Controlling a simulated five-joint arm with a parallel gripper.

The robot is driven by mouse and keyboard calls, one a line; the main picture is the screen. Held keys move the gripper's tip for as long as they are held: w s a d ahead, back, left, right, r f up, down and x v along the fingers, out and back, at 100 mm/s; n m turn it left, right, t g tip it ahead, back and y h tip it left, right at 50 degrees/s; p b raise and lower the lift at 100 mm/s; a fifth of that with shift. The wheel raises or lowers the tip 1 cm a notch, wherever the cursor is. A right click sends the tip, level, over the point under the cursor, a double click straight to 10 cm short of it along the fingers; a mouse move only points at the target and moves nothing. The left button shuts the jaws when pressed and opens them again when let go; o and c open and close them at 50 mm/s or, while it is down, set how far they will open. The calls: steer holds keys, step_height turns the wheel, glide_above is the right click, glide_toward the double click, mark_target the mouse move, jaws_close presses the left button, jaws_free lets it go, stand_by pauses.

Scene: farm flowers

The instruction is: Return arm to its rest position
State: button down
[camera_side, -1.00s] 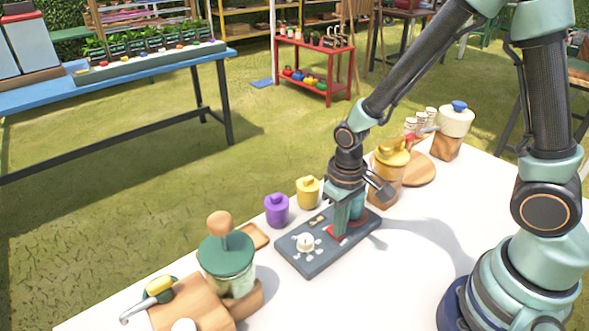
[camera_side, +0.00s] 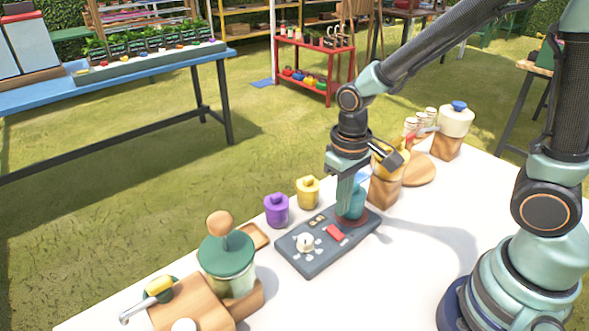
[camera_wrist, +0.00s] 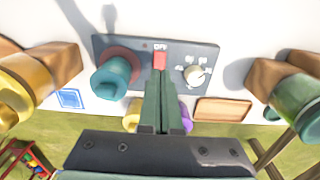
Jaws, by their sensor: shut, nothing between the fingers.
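My gripper (camera_side: 343,206) is shut and empty, held upright just above the dark control panel (camera_side: 318,258) on the white table. In the wrist view the closed fingers (camera_wrist: 160,80) point toward the red switch (camera_wrist: 159,60) in the panel's middle. The switch (camera_side: 336,233) is also clear in the side view, with a gap between it and the fingertips. A teal knob on a dark red base (camera_wrist: 112,76) stands on the panel beside the fingers. A white dial (camera_wrist: 194,75) is on the panel's other side. The fingers partly hide the teal knob in the side view.
A purple jar (camera_side: 277,211) and a yellow jar (camera_side: 308,193) stand behind the panel. A green-lidded jar (camera_side: 227,262) stands at left. A yellow-topped dispenser on a wooden block (camera_side: 386,187) is close behind my wrist. The table right of the panel is clear.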

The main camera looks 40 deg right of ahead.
steer(key=shift+r, duration=0.35)
steer(key=s+d+r+t, duration=0.1)
steer(key=d+r+t, duration=0.1)
steer(key=r, duration=0.5)
steer(key=s+d+r+t, duration=0.1)
steer(key=d+r+t, duration=0.2)
steer(key=r, duration=0.4)
steer(key=shift+s+d+r+t, duration=0.2)
steer(key=shift+s+d+t, duration=0.1)
steer(key=shift+s+d, duration=0.1)
